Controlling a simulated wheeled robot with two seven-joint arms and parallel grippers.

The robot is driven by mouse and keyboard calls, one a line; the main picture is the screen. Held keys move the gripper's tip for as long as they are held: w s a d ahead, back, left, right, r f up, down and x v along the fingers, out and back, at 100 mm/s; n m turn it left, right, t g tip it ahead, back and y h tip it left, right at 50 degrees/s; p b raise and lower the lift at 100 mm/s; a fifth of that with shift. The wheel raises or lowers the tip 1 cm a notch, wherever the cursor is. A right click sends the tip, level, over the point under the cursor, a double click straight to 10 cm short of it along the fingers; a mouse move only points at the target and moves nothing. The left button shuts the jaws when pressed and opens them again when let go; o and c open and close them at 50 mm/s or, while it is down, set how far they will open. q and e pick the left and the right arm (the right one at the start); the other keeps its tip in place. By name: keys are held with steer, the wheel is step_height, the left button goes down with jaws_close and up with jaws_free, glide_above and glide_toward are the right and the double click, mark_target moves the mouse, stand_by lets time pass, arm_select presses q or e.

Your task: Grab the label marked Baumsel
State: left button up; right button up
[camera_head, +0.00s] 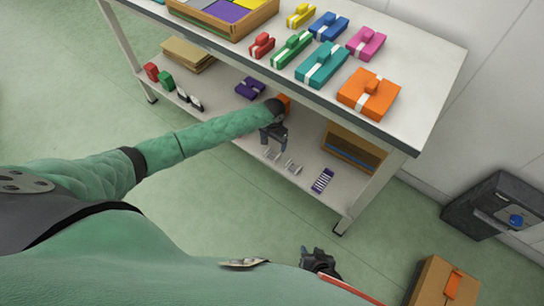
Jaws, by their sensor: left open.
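I cannot read the word Baumsel anywhere, so I cannot tell which item is that label. My left arm reaches over the lower shelf (228,125), and its gripper (274,143) is open above it, pointing down. Just below the gripper lie two small pale grey items, one nearer (271,154) and one a little to the right (292,167). No item is visible between its fingers. A purple-and-white striped piece (322,180) lies further right on the shelf. My right gripper (322,262) is low at the bottom centre, away from the shelf; its finger opening is unclear.
The white tabletop (425,75) above carries several coloured banded boxes, including an orange box (368,94), and a wooden tray (233,33). The table edge overhangs the lower shelf. A dark bin (495,208) and a brown box (440,285) stand at the right.

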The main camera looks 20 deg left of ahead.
mark_target(273, 155)
arm_select(q)
step_height(273, 155, down, 7)
steer(key=shift+f+b, duration=0.15)
steer(key=shift+b, duration=0.3)
steer(key=c, duration=1.1)
steer(key=shift+o, duration=0.2)
